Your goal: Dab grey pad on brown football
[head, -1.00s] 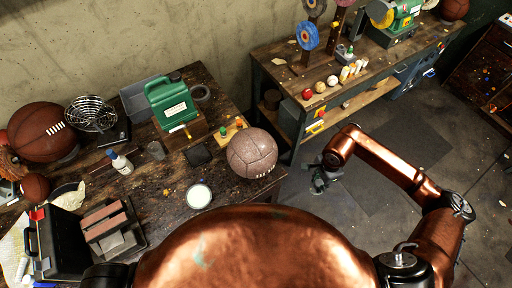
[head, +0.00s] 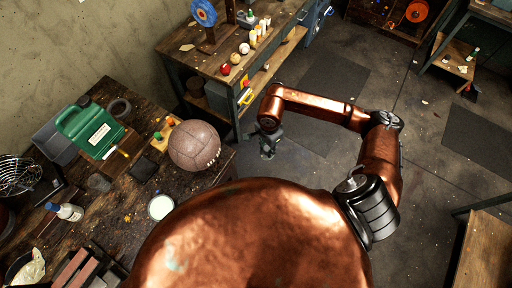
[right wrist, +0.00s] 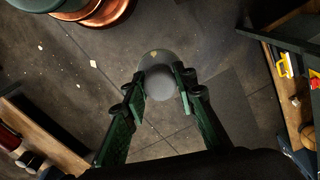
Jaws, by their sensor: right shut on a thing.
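The brown football (head: 194,145), a round panelled ball with pale laces, sits at the right end of the wooden workbench in the head view. My right gripper (head: 268,147) is to the right of the ball, over the floor beyond the bench edge and apart from it. In the right wrist view my right gripper (right wrist: 159,82) is shut on the grey pad (right wrist: 158,88), a rounded grey piece between the fingertips. The football is not seen in the right wrist view. My left gripper is not in view.
On the workbench (head: 108,220) are a green case (head: 90,130), a white-topped jar (head: 160,207), a dark square (head: 143,168) and a bottle (head: 66,212). A second bench (head: 215,68) with small balls and bottles stands behind. The floor on the right is mostly open.

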